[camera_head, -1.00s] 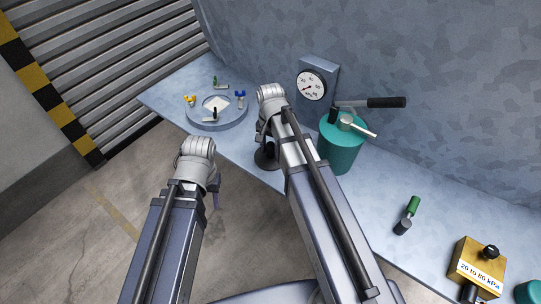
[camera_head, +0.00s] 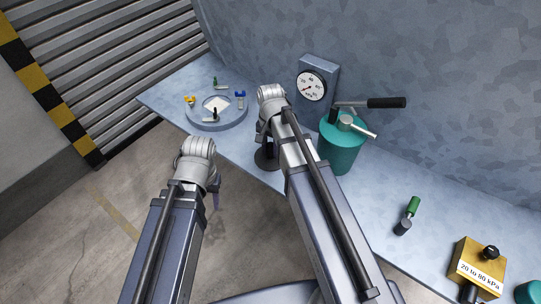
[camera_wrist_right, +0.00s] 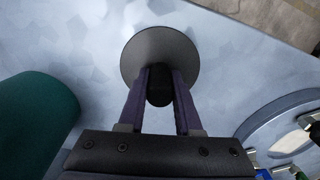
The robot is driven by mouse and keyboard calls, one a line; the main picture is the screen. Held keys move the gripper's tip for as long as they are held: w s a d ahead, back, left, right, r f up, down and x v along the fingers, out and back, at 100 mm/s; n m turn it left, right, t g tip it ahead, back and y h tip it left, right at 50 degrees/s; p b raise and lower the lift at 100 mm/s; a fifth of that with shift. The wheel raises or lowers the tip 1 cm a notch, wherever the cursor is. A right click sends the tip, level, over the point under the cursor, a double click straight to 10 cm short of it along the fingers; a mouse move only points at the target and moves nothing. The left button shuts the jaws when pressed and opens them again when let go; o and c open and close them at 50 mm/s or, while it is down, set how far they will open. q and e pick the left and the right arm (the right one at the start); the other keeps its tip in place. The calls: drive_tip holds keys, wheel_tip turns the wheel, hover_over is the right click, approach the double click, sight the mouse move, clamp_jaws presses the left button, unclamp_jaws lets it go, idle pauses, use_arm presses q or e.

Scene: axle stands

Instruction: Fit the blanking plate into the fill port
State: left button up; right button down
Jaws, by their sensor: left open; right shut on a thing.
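The dark round blanking plate (camera_wrist_right: 160,45) with a black knob (camera_wrist_right: 159,90) is in my right gripper (camera_wrist_right: 160,78), whose two fingers are shut on the knob. In the head view the plate (camera_head: 266,159) shows below my right wrist, over the bench near its front edge; whether it touches the bench I cannot tell. The fill port (camera_head: 214,104) is the pale opening in a round blue-grey flange (camera_head: 221,123), to the plate's upper left and apart from it. My left gripper (camera_head: 216,200) is open, in front of the bench, its fingers partly hidden by its wrist.
Several small clamps with coloured handles, one yellow (camera_head: 190,99), stand around the flange. A teal cylinder (camera_head: 341,150) with a black-gripped lever and a gauge (camera_head: 312,87) are right of my right arm. A green-handled tool (camera_head: 412,207) and yellow box (camera_head: 477,267) lie further right.

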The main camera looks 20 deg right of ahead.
sight(270, 144)
idle(0.5)
drive_tip(key=shift+r+p, duration=2.05)
drive_tip(key=shift+r+p, duration=0.35)
wheel_tip(270, 144, up, 6)
drive_tip(key=p, duration=0.6)
drive_tip(key=shift+f, duration=0.1)
drive_tip(key=w+a+r+p, duration=0.1)
drive_tip(key=w+a, duration=0.3)
drive_tip(key=w, duration=0.6)
drive_tip(key=w+a+r+p, duration=0.2)
drive_tip(key=w+a, duration=0.3)
drive_tip(key=w, duration=0.4)
drive_tip(key=w+a+r+p, duration=0.1)
drive_tip(key=w+a, duration=0.4)
drive_tip(key=w, duration=0.5)
drive_tip(key=shift+w+r, duration=0.3)
drive_tip(key=shift+a, duration=0.1)
drive_tip(key=shift+f, duration=0.15)
wheel_tip(270, 144, down, 11)
drive_tip(key=b, duration=1)
